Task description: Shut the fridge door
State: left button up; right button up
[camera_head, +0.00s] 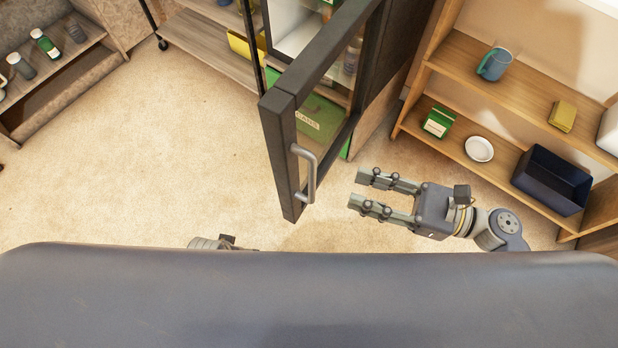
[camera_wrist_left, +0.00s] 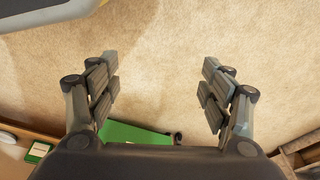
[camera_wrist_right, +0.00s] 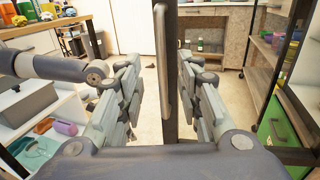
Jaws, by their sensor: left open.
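The fridge door (camera_head: 280,155) is a dark-framed glass door, standing open and swung out toward me. Its grey bar handle (camera_head: 310,175) is on the outer end. My right gripper (camera_head: 358,190) is open and empty, to the right of the handle and apart from it. In the right wrist view the door's edge (camera_wrist_right: 171,80) and handle (camera_wrist_right: 160,55) appear upright between the open fingers. My left gripper is mostly hidden by my body in the head view; in the left wrist view its fingers (camera_wrist_left: 161,75) are wide apart with only floor between them.
A wooden shelf (camera_head: 470,75) with a blue mug (camera_head: 494,64), a white plate (camera_head: 479,149) and a dark bin (camera_head: 550,180) stands right, close to my right arm. A low shelf (camera_head: 55,70) with bottles is far left. The floor (camera_head: 150,160) left of the door is clear.

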aim_at(313, 174)
jog(key=p+x, duration=0.1)
jog(key=x, duration=0.9)
jog(key=shift+w+a, duration=0.1)
jog(key=shift+a, duration=0.2)
pick_arm(q)
jog(key=f, duration=0.1)
jog(key=s+f, duration=0.1)
jog(key=f, duration=0.1)
jog(key=shift+s+a+f, duration=0.1)
jog(key=shift+s+f, duration=0.15)
jog(key=shift+f, duration=0.1)
pick_arm(e)
grip_shut()
